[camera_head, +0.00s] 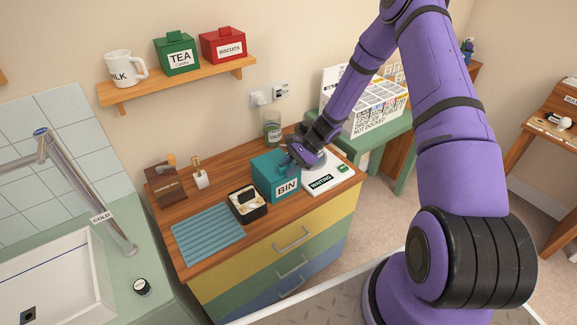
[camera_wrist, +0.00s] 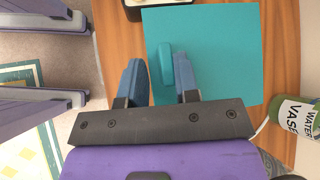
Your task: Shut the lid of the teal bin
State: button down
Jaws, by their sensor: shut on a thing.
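The teal bin (camera_head: 277,176), labelled BIN, stands on the wooden top of the drawer unit. Its lid (camera_wrist: 225,50) shows from above in the wrist view as a flat teal square, and it looks level on the bin. A small raised teal handle (camera_wrist: 168,64) lies between my fingers at the lid's near-left part. My gripper (camera_head: 291,161) is at the bin's top right side, its blue fingers (camera_wrist: 160,75) shut on the handle. My gripper hides part of the lid's edge, so any small gap there cannot be seen.
A black box (camera_head: 247,209) and a blue ribbed mat (camera_head: 208,235) lie left of the bin. A white WAITING tray (camera_head: 325,178) is close on the right. A green vase (camera_head: 272,130) stands behind. A shelf (camera_head: 180,82) hangs above.

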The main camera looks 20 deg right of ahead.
jog(key=c, duration=0.9)
grip_release()
jog(key=v, duration=1.1)
jog(key=shift+w, duration=0.1)
